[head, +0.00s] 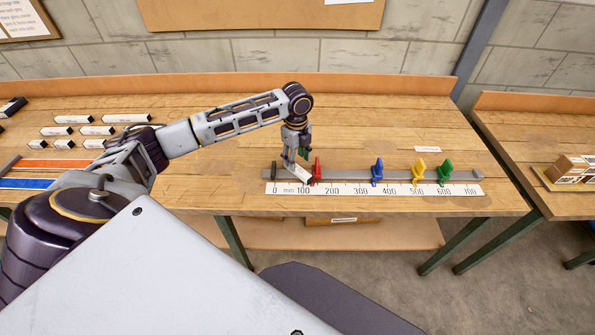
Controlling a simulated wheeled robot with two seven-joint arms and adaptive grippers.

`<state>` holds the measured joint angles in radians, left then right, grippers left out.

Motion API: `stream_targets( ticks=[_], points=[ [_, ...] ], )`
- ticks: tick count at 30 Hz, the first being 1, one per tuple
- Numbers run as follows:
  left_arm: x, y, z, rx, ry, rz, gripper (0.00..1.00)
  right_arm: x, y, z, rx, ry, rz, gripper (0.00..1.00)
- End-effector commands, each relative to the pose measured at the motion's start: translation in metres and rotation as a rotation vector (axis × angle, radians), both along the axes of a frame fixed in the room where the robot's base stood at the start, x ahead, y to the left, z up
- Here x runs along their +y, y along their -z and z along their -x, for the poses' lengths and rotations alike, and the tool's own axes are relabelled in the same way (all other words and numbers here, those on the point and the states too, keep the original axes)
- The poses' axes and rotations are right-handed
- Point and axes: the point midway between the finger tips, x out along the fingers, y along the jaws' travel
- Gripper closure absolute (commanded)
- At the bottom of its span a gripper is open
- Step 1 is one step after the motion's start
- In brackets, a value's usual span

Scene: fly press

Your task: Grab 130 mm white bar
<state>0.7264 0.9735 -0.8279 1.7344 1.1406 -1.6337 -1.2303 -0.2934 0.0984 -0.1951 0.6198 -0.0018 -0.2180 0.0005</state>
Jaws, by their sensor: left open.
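My left gripper (296,155) is open, pointing down over the left part of the measuring rail. A white bar-like piece (299,174) lies at an angle right below its fingers, near the red stop (317,170); the fingers partly hide it, and I cannot tell its length or whether they touch it. The grey rail (340,176) runs behind a white scale strip (373,189) marked in mm from 0 to 700. Several other white bars with dark ends, such as one at the back (73,119), lie on the left of the bench. My right gripper is out of view.
A blue stop (377,170), a yellow stop (419,171) and a green stop (444,172) stand along the rail. An orange strip (55,163) and a blue strip (25,183) lie at the left. The bench behind the rail is mostly clear. A second bench (515,130) stands right.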

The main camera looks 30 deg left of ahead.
Motion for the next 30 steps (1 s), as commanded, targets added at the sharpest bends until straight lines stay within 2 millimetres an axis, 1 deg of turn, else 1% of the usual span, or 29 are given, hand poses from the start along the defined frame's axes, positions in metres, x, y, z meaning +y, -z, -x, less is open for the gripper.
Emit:
stream_targets(
  ticks=[9,13,17,29,30],
  points=[
    [-0.001,0.034,-0.003,0.003,0.000,0.000,0.49,0.000,-0.002,0.000,0.000,0.000,0.000,0.68],
    [-0.001,0.043,-0.004,0.000,0.000,0.000,0.49,0.000,-0.002,0.000,0.000,0.000,0.000,0.68],
    [-0.001,0.046,-0.004,0.000,0.000,-0.001,0.49,0.000,-0.002,0.000,0.000,0.000,0.000,0.68],
    [-0.001,0.046,-0.004,0.000,0.001,0.000,0.49,0.002,-0.002,0.000,0.000,0.000,-0.002,0.68],
    [-0.001,0.046,-0.004,0.000,0.001,0.000,0.55,0.002,-0.002,0.000,0.000,0.000,-0.002,0.68]
  ],
)
